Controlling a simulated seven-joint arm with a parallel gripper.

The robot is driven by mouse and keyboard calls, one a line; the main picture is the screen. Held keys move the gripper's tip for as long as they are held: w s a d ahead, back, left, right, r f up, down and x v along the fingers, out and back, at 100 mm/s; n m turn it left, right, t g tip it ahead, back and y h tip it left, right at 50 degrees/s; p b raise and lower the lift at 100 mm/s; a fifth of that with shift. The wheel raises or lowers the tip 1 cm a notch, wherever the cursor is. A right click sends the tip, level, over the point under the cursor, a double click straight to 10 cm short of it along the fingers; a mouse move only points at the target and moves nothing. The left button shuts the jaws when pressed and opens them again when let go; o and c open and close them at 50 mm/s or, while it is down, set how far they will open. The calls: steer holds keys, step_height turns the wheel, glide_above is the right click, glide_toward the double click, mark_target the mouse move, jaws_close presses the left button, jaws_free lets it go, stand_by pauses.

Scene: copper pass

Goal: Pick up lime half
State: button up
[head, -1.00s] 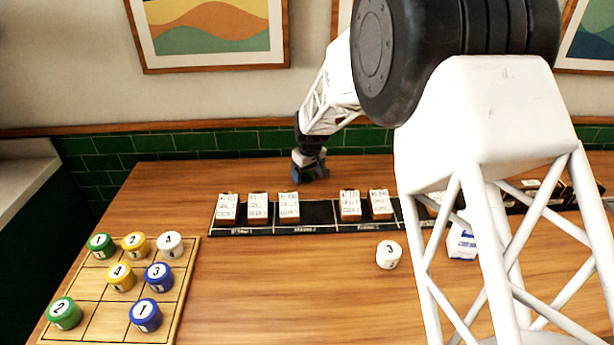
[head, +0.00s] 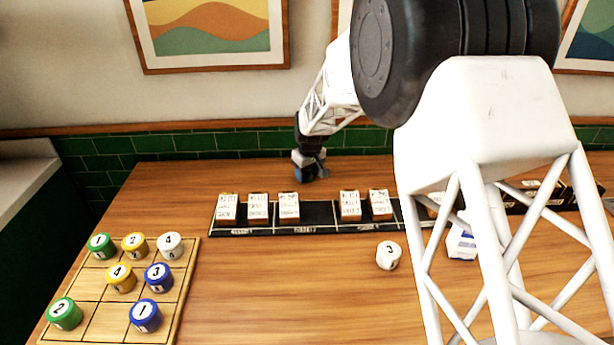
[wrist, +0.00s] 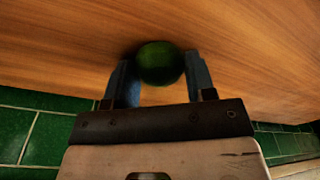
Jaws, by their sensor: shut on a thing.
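The lime half (wrist: 160,63) shows in the wrist view as a dark green rounded thing between my gripper's two fingers. My gripper (wrist: 159,78) is shut on it, with a finger on either side. The wooden table top lies close behind it; I cannot tell whether the lime half touches the table. In the head view my gripper (head: 311,172) is at the back of the table, near the green tiled wall. The lime half cannot be made out clearly there.
A black rack (head: 318,215) with several white-labelled blocks stands in front of my gripper. A wooden grid board (head: 93,308) with numbered coloured pieces is at the left. A white numbered piece (head: 388,255) stands alone. The front middle of the table is clear.

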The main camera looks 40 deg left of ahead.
steer(key=shift+r, duration=5)
